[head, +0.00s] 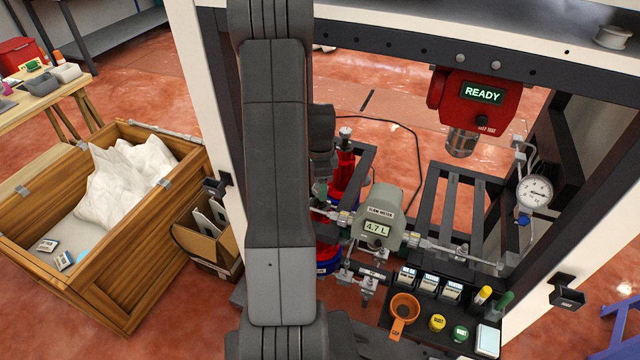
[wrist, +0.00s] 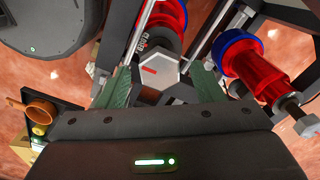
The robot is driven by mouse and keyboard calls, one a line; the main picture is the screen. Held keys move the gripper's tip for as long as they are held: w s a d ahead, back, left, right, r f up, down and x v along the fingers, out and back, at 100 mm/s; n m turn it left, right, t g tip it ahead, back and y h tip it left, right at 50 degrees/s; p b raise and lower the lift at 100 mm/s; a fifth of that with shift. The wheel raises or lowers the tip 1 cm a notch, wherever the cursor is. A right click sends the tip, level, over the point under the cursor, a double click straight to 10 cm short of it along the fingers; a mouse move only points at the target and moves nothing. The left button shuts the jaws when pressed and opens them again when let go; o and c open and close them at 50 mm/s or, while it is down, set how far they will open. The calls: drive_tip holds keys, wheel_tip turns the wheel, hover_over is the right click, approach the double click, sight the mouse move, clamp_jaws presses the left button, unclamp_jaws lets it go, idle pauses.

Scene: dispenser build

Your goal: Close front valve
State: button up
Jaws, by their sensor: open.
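In the wrist view, a pale hexagonal knob (wrist: 160,72) with a red bar on its face lies between the fingertips of my gripper (wrist: 160,82). It looks like the valve knob, but I cannot tell for sure that it is the front one. The green fingers stand apart on either side of it, open, with nothing held; whether they touch it I cannot tell. Red cylinders with blue ends lie above the knob (wrist: 165,18) and to its right (wrist: 255,68). In the head view my arm hides most of this area and my fingertips.
The grey flow meter (head: 378,216) reads 4.7 L, with pipes on both sides. A red unit (head: 478,98) shows READY. A pressure gauge (head: 535,193) is at the right. A black tray (head: 425,318) holds an orange funnel cup (head: 404,308) and small containers. Frame bars surround the space.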

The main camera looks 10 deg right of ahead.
drive_tip(key=shift+r+p, duration=1.25)
drive_tip(key=shift+r, duration=0.9)
drive_tip(key=shift+f, duration=0.15)
wheel_tip(320, 180, down, 7)
drive_tip(key=b, duration=0.5)
